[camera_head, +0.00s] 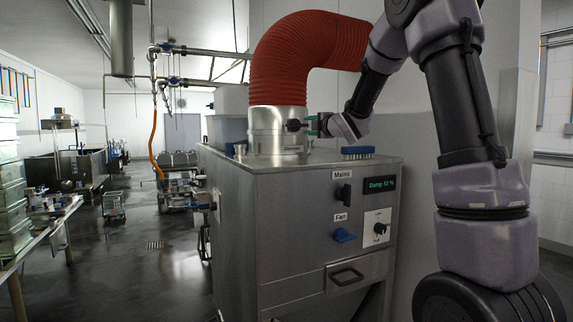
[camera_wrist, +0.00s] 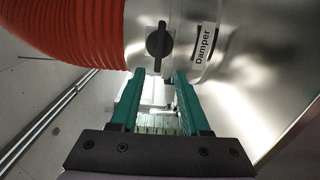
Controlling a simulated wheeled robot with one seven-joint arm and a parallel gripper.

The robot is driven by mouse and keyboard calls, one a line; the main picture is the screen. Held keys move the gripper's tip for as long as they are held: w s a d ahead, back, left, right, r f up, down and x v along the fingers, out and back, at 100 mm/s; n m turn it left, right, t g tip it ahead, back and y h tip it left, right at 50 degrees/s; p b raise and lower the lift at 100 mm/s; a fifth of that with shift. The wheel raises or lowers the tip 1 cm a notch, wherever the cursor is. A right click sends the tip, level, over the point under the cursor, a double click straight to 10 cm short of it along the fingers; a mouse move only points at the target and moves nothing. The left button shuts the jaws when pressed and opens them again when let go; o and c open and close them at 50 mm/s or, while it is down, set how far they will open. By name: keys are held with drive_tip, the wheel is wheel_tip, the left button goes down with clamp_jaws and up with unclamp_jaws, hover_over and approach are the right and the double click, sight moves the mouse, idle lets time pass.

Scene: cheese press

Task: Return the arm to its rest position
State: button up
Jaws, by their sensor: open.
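My gripper (camera_head: 313,124) is at the top of the steel cabinet, close to the right side of the metal duct collar (camera_head: 268,125). In the wrist view my gripper's two green fingers (camera_wrist: 159,82) stand apart with nothing between them. The dark damper knob (camera_wrist: 158,46) sits on the collar just beyond the fingertips, beside a label reading "Damper" (camera_wrist: 205,46). A small gap seems to lie between fingers and knob, but contact is hard to judge. My arm reaches in from the right.
A red ribbed hose (camera_head: 290,55) rises from the collar. A blue-based brush (camera_head: 357,152) lies on top. Open floor (camera_head: 135,265) lies left.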

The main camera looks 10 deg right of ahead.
drive_tip(key=s+d+m+g+h, duration=0.2)
drive_tip(key=s+d+m+h, duration=0.15)
drive_tip(key=s+m, duration=0.5)
drive_tip(key=s+d+m+g+h, duration=0.2)
drive_tip(key=s+d+m, duration=0.4)
drive_tip(key=s, duration=0.4)
drive_tip(key=s+a+f+m+g, duration=0.2)
drive_tip(key=s+f+m, duration=0.1)
drive_tip(key=s, duration=0.5)
drive_tip(key=s+a+f+m+g+y, duration=0.1)
drive_tip(key=s+a+f+m+g, duration=0.1)
drive_tip(key=s, duration=0.5)
drive_tip(key=s+a+f+m+g+y, duration=0.1)
drive_tip(key=s+a+f+m+g, duration=0.1)
drive_tip(key=s+f+m, duration=0.2)
drive_tip(key=s+m, duration=0.2)
drive_tip(key=s, duration=0.2)
drive_tip(key=shift+s, duration=0.35)
drive_tip(key=shift+m, duration=0.25)
